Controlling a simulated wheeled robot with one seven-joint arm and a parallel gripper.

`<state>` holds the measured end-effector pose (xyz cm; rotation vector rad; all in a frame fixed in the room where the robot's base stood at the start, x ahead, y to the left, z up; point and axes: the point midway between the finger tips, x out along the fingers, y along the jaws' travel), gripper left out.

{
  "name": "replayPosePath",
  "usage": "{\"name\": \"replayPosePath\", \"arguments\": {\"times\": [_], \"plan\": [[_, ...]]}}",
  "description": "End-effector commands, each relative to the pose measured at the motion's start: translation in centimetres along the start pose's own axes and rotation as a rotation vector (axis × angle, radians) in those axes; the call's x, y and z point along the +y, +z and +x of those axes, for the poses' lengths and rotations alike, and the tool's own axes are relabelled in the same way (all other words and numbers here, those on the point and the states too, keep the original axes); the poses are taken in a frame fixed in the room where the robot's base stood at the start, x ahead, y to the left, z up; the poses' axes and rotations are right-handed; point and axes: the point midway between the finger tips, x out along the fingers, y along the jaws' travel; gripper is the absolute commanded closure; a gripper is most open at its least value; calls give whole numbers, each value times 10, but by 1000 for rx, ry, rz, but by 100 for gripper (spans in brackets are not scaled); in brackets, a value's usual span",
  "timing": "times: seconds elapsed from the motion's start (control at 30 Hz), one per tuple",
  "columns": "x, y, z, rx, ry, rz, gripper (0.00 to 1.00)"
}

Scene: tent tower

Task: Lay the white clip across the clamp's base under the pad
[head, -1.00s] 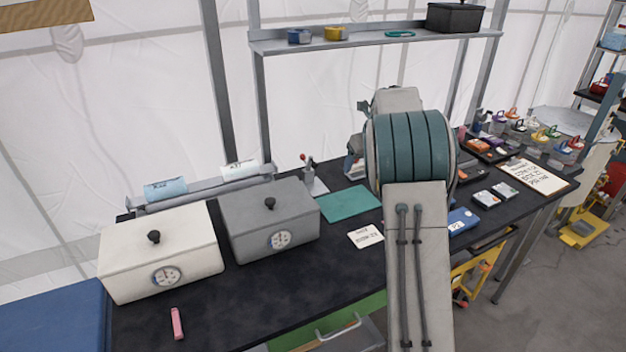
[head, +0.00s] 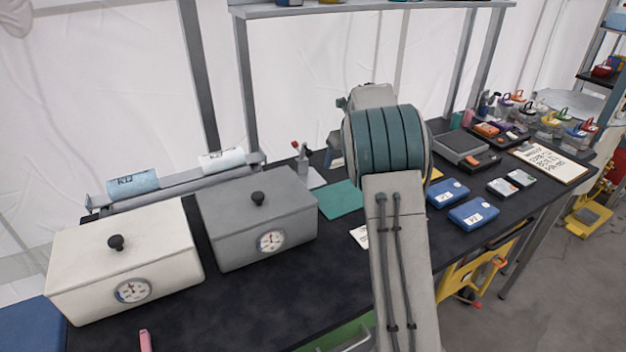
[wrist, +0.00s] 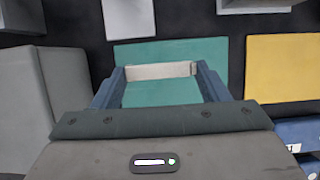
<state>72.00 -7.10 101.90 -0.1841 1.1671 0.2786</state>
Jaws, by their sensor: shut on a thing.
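My gripper (wrist: 160,76) is shut on the white clip (wrist: 160,71), a pale bar spanning its two blue fingers in the wrist view. The clip is held above the teal mat (wrist: 175,50). The clamp (head: 303,160) stands at the back of the bench in the head view, with a red-tipped handle. Its light grey base plate (head: 316,179) lies just behind the teal mat, left of my arm. A pale grey plate at the top of the wrist view, probably that base, lies ahead of the clip. My arm hides the gripper in the head view, and the pad cannot be made out.
A grey box (head: 230,235) with a gauge stands left of the teal mat, and a white box (head: 85,275) further left. A yellow mat (wrist: 283,68) lies right of the teal one. Blue cases (head: 473,213) lie right of my arm. An overhead shelf (head: 370,7) spans the back.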

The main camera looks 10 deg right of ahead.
Motion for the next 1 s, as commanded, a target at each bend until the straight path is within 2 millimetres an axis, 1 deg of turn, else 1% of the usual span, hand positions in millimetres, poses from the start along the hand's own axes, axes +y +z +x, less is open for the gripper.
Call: {"name": "replayPosePath", "arguments": {"times": [0.03,0.1,0.3,0.4,0.47,0.63,0.8,0.87,1.0], "plan": [[8,7,10,3,2,-4,57],[18,16,24,4,2,-4,57],[40,37,60,2,0,-2,57],[46,44,71,2,-1,0,57],[48,46,75,1,-2,0,57],[50,45,85,2,-1,3,57],[50,35,107,4,0,3,57],[50,33,113,2,-1,3,57],[50,32,115,0,-2,2,57]]}}
